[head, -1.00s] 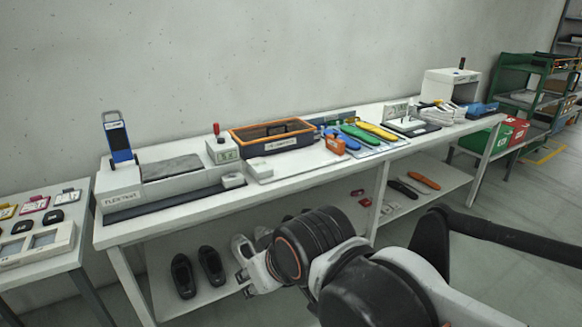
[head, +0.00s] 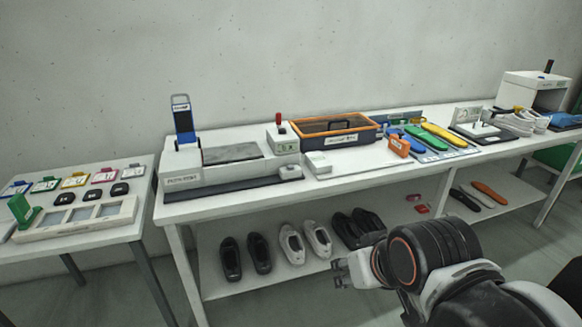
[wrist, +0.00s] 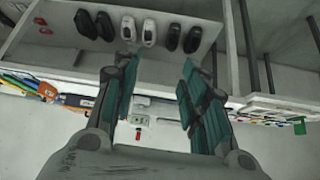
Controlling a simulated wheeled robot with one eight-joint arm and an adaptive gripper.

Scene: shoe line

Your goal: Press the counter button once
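A white box with a small green display and a red-topped post (head: 280,122) stands on the bench behind the dark mat. I cannot tell for sure which part is the counter button. Two small white boxes, one (head: 318,163) beside the orange-rimmed bin and one (head: 291,172) at the mat's right end, sit near it. My gripper (head: 340,272) is in front of the bench, below its top, apart from all of these. In the wrist view its fingers (wrist: 158,62) are spread and empty, with a small red part visible beyond them.
The white bench (head: 350,182) carries a machine with a blue upright (head: 184,122), an orange-rimmed bin (head: 335,130) and coloured insoles (head: 443,135). Shoes (head: 291,243) stand on the shelf below. A side table (head: 100,245) with coloured tags is at left. Floor in front is open.

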